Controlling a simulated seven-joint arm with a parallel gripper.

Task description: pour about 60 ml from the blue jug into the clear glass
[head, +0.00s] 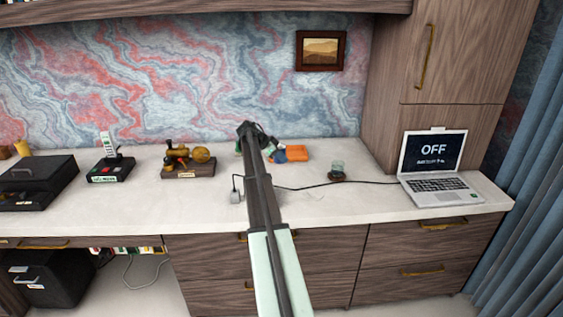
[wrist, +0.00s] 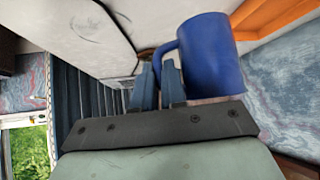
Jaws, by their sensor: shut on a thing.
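The blue jug (wrist: 212,58) is large in the wrist view, with its handle towards the left. My gripper (wrist: 159,72) is shut on the jug's handle, its two fingertips close together there. In the head view the blue jug (head: 280,156) shows as a small patch just right of my arm, beside an orange item. My gripper is mostly hidden by the arm in that view. I cannot tell whether the jug touches the desk. The clear glass (head: 337,167) stands upright to the right of the jug, on a dark coaster (head: 337,178). Its contents are too small to make out.
The orange item (head: 296,153) lies right behind the jug. A cable runs along the desk (head: 375,205) in front of the glass to the laptop (head: 435,165) at right. A wooden stand (head: 188,171) with objects is at left. The desk between jug and glass looks clear.

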